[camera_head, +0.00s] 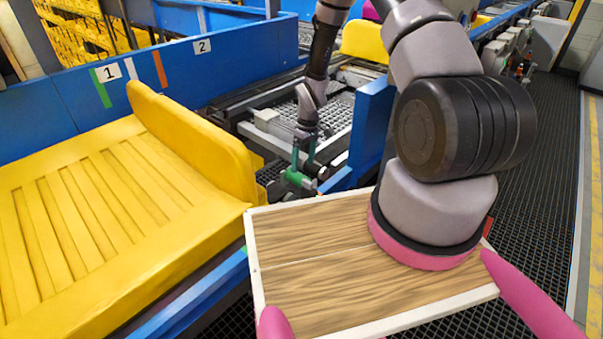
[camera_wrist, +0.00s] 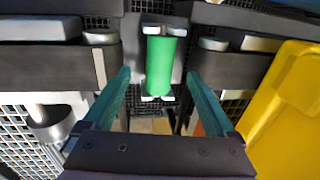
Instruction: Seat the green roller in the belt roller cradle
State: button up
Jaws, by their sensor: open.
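The green roller (camera_wrist: 160,66) lies lengthwise up the picture in the wrist view, with pale blocks (camera_wrist: 164,30) at both its ends. These blocks look like the belt roller cradle. I cannot tell whether the roller is fully down in it. My gripper (camera_wrist: 158,76) is open, with one teal finger on each side of the roller and a clear gap on both sides. In the head view my gripper (camera_head: 304,164) points down over the green roller (camera_head: 296,179), at the near end of the conveyor. The cradle is mostly hidden there.
A yellow slatted tray (camera_head: 90,215) fills the left, with a raised wall beside my gripper. A blue panel (camera_head: 372,115) stands just right of the roller. Grey mesh (camera_head: 340,115) lies behind it. The dark grid floor at the right is clear.

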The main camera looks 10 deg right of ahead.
jog(key=shift+w+d+r, duration=0.1)
jog(key=shift+d+r, duration=0.05)
jog(key=shift+r, duration=1)
jog(key=shift+w+d+r, duration=0.1)
jog(key=shift+r, duration=1)
